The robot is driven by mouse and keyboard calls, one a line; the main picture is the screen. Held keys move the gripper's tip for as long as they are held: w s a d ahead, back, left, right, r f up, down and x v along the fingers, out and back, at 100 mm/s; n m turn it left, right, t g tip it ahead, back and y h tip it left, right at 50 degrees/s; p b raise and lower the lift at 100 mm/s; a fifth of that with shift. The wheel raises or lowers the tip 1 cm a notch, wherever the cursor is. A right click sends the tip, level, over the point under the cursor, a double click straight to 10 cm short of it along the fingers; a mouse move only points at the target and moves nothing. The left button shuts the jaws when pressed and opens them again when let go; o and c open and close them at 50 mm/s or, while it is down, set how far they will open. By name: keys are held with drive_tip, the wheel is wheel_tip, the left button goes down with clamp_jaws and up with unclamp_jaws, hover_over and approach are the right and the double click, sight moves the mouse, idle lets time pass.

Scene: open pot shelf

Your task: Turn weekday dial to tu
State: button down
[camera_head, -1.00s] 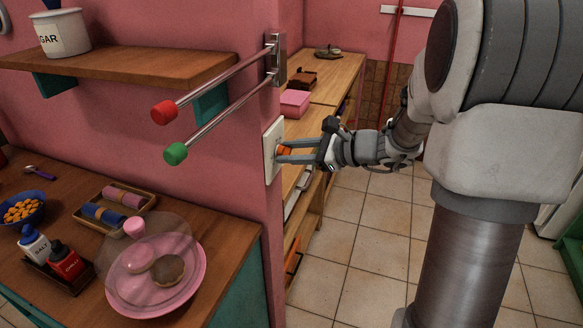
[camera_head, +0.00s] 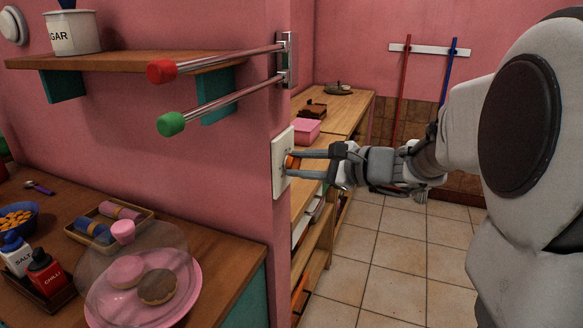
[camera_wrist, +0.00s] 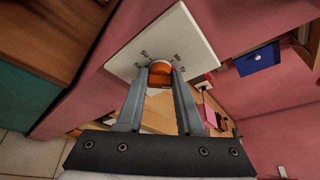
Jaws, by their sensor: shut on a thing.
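The weekday dial is a white plate (camera_head: 283,163) on the end of the pink wall, with an orange knob (camera_head: 292,163) at its middle. In the wrist view the plate (camera_wrist: 190,30) carries dark letters around the orange knob (camera_wrist: 160,74); "Su", "Mo" and "Tu" seem to show, and the lower labels are hidden. My gripper (camera_head: 300,164) reaches in from the right and is shut on the knob; its two fingers (camera_wrist: 158,85) lie on either side of it. I cannot tell which day the knob points to.
Two metal rods with red (camera_head: 161,72) and green (camera_head: 171,124) ends stick out above the plate. A counter at left holds a pink plate (camera_head: 190,290) under a clear dome. A wooden shelf unit (camera_head: 343,112) stands behind my gripper. Tiled floor (camera_head: 385,250) is open at right.

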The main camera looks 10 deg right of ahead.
drive_tip(key=c, duration=0.5)
unclamp_jaws()
drive_tip(key=shift+c, duration=0.2)
drive_tip(key=p+v, duration=0.3)
drive_tip(key=v, duration=1.4)
drive_tip(key=shift+s, duration=0.2)
drive_tip(key=shift+d+r, duration=0.1)
